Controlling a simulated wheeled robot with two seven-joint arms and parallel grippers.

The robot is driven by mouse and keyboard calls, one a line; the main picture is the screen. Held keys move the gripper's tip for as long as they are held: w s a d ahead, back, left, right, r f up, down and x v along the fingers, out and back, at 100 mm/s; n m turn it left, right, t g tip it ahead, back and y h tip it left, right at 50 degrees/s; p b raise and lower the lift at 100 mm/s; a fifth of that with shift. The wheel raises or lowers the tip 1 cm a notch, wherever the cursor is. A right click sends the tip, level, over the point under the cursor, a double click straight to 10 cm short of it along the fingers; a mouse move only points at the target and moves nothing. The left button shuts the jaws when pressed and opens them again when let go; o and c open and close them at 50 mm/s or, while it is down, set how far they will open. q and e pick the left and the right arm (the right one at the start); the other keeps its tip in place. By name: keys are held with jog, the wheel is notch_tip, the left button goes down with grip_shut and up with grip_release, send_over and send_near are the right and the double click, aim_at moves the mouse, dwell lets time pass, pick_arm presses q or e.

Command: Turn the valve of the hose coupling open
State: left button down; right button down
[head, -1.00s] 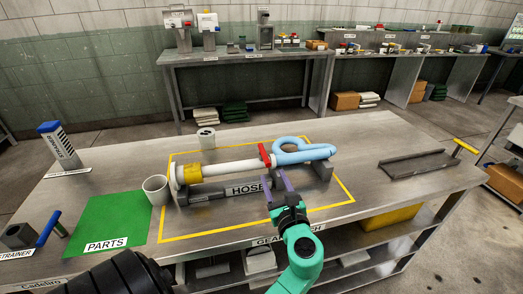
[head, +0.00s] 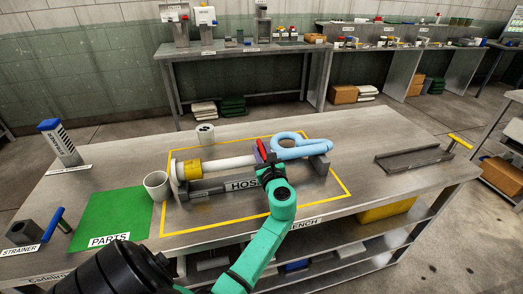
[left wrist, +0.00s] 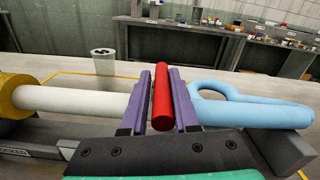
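The hose coupling lies on a grey cradle on the bench. It has a white pipe (head: 229,163) with a yellow collar (head: 189,170) at left and a looped light-blue hose (head: 305,150) at right. The red valve handle (head: 262,150) stands between pipe and hose; it also shows in the left wrist view (left wrist: 162,95). My left gripper (head: 268,156) is over the valve. In the left wrist view its purple fingers (left wrist: 161,100) straddle the red handle, one close on each side. Whether they press on it I cannot tell. My right gripper is not in view.
A white cup (head: 157,185) and a green parts mat (head: 112,215) lie left of the yellow outline. A white cylinder (head: 205,134) stands behind the pipe.

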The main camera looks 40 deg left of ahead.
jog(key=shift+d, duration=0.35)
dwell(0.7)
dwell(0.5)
